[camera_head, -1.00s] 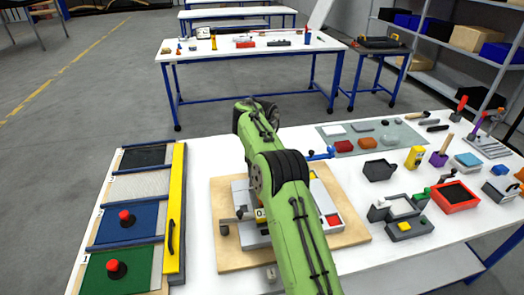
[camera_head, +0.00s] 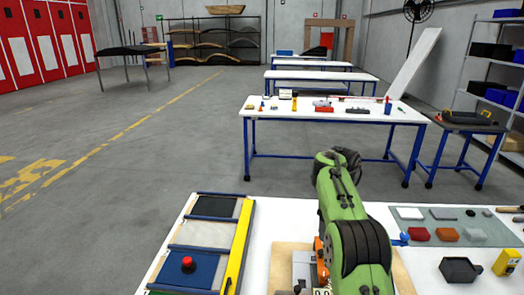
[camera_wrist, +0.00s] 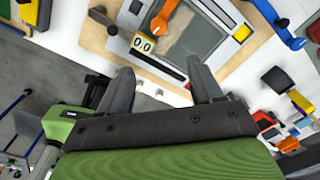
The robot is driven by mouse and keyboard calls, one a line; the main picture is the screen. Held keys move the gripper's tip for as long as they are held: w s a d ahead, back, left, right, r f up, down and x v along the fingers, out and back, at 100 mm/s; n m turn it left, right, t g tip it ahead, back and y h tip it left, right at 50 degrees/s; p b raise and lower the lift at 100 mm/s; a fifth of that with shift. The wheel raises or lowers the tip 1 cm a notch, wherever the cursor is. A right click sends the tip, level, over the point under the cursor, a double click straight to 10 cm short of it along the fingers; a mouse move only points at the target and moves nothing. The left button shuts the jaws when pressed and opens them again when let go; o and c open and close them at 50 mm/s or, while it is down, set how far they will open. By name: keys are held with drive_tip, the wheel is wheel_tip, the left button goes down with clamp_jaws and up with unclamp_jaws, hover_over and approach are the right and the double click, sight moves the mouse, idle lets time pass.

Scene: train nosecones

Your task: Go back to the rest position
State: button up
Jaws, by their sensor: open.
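My gripper (camera_wrist: 160,92) shows in the wrist view, its two dark fingers spread apart with nothing between them. Beyond the fingertips lies a wooden board (camera_wrist: 98,38) with a grey device on it, bearing a small yellow-framed 0.0 display (camera_wrist: 143,44) and an orange part (camera_wrist: 163,17). The gripper appears apart from the device. In the head view my green arm rises over the board (camera_head: 284,258) and hides much of it; the gripper itself is not visible there.
A panel with coloured sections and a yellow bar (camera_head: 236,250) lies left of my arm. To the right are a dark tray (camera_head: 460,270), a yellow container (camera_head: 506,262) and a grey mat (camera_head: 480,229) with small blocks. A second table (camera_head: 330,110) stands behind, with open floor to the left.

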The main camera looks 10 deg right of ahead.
drive_tip(key=s+a+r+n+t+h, duration=0.1)
drive_tip(key=s+a+r+n+t, duration=0.25)
drive_tip(key=s+r+n, duration=1.05)
drive_tip(key=s+a+f+n+t, duration=0.1)
drive_tip(key=s+a+f+n, duration=0.2)
drive_tip(key=s+n, duration=0.4)
drive_tip(key=s+a+f+n+t+y, duration=0.1)
drive_tip(key=s+a+f+n, duration=0.3)
drive_tip(key=s+n, duration=0.4)
drive_tip(key=s+f, duration=0.1)
drive_tip(key=s, duration=0.4)
